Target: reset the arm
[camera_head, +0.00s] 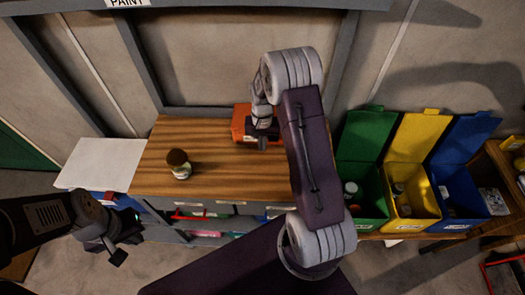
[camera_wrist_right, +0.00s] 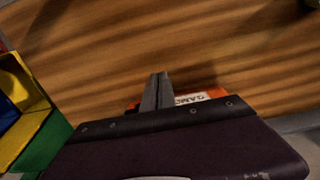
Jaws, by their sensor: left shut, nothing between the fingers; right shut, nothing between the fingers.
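My right arm (camera_head: 312,160) reaches up across the middle of the head view, over the wooden worktop (camera_head: 225,178). My right gripper (camera_head: 263,142) is shut and empty, in front of an orange box (camera_head: 240,122) at the back of the worktop. In the right wrist view its closed fingers (camera_wrist_right: 159,78) overlap the orange box (camera_wrist_right: 205,95), which bears a white label. Whether they touch it I cannot tell. My left gripper (camera_head: 114,255) is shut and empty at the lower left, in front of the cabinet. The box is partly hidden by my right gripper.
A jar with a dark brown top (camera_head: 179,164) stands on the worktop's left part. Green (camera_head: 364,140), yellow (camera_head: 418,140) and blue (camera_head: 466,140) open bins stand at the right, holding small items. A white-topped unit (camera_head: 103,163) adjoins the left end. The worktop's centre is clear.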

